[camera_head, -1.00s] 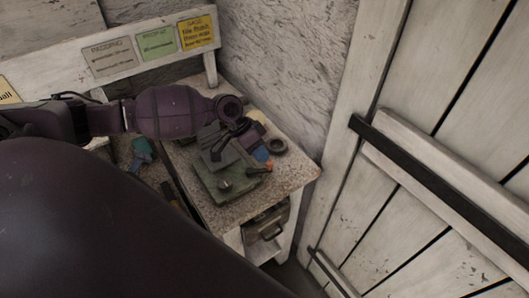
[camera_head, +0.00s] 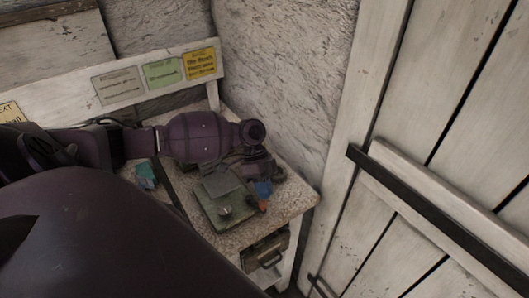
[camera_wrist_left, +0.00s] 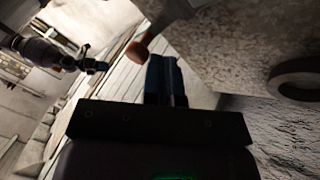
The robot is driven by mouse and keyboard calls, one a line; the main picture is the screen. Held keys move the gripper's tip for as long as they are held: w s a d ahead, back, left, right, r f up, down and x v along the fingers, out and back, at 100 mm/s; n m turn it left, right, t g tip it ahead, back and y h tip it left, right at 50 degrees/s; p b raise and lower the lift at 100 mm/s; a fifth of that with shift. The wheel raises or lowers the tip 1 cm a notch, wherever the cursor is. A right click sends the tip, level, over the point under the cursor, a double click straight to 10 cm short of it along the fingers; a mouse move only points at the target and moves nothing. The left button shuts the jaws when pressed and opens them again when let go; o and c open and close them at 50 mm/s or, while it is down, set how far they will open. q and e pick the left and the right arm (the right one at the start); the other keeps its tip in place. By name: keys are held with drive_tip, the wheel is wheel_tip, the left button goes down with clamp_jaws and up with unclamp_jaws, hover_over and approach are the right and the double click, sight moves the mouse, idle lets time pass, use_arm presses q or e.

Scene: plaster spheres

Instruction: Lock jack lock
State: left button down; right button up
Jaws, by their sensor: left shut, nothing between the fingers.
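The jack (camera_head: 211,211) is a green block with a flat grey-green plate (camera_head: 222,183) on top and a round metal knob (camera_head: 225,211). It stands on the speckled table. A short lever with an orange tip (camera_head: 262,207) sticks out at its right side. My left gripper (camera_head: 264,188) has blue fingers, shut and empty, just behind the orange tip. In the left wrist view the fingers (camera_wrist_left: 163,75) are together, with the orange tip (camera_wrist_left: 137,51) close beside their ends. I cannot tell whether they touch.
The speckled tabletop (camera_head: 292,203) is bare to the right of the jack. A dark ring (camera_wrist_left: 297,80) lies on it. A teal-handled item (camera_head: 146,174) lies left. A rough wall and a white plank door (camera_head: 430,160) bound the right.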

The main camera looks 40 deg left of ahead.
use_arm(q)
drive_tip(key=shift+s, duration=0.15)
use_arm(e)
drive_tip(key=shift+s+r, duration=0.1)
drive_tip(key=shift+r, duration=0.05)
use_arm(q)
drive_tip(key=shift+d, duration=0.1)
use_arm(e)
drive_tip(key=shift+s+d+f, duration=0.1)
drive_tip(key=shift+s+f, duration=0.15)
drive_tip(key=shift+s, duration=0.15)
drive_tip(key=shift+w, duration=0.15)
use_arm(q)
drive_tip(key=shift+r, duration=0.25)
wheel_tip(320, 180, up, 20)
drive_tip(key=shift+f+p, duration=0.2)
drive_tip(key=shift+p, duration=0.2)
use_arm(e)
drive_tip(key=shift+w+r, duration=0.35)
drive_tip(key=shift+r, duration=0.2)
